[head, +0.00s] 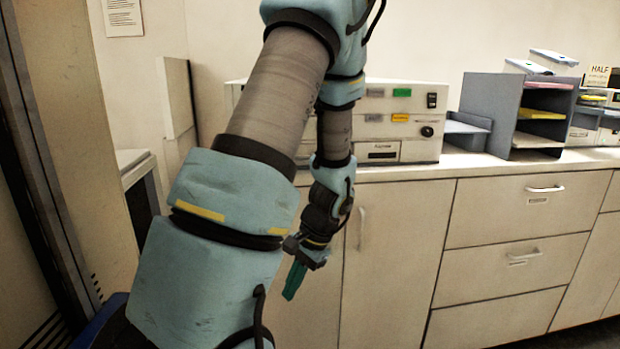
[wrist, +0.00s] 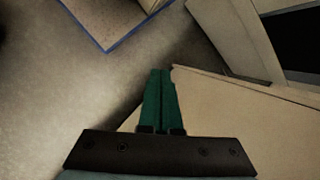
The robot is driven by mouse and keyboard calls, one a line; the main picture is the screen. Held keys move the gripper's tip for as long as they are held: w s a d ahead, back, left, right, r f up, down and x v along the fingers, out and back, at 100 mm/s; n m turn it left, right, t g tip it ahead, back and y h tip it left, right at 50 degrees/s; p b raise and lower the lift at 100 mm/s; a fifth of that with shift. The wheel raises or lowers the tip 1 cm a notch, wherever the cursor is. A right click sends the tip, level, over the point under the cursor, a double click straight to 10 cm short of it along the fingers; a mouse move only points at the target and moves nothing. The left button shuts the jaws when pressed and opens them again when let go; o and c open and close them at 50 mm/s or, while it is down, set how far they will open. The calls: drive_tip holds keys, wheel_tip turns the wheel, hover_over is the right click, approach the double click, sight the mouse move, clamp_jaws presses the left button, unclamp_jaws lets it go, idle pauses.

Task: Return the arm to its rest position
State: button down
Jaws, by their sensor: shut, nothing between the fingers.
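My gripper (head: 294,281) hangs at the end of my bent arm in the head view, in front of the cabinet doors and below the countertop. Its green fingers point down. In the wrist view my gripper (wrist: 161,76) shows its two green fingers side by side and closed together, with nothing between them. My arm covers part of the cabinets and of the equipment behind it.
A beige cabinet run (head: 397,250) with drawers stands behind my gripper. On its countertop are a control box (head: 420,150) and a grey shelf organizer (head: 490,110). The wrist view shows bare floor (wrist: 60,90) and a blue-edged panel (wrist: 108,18).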

drive_tip(key=s+a+r+n+t+h, duration=0.1)
drive_tip(key=s+r+n+h, duration=0.1)
drive_tip(key=r, duration=0.3)
drive_tip(key=s+a+r+n+t+h, duration=0.1)
drive_tip(key=r+n+h, duration=0.1)
drive_tip(key=r+n, duration=0.3)
drive_tip(key=shift+s+a+r+h, duration=0.3)
drive_tip(key=shift+s+r, duration=0.05)
drive_tip(key=shift+r, duration=0.15)
idle(1.2)
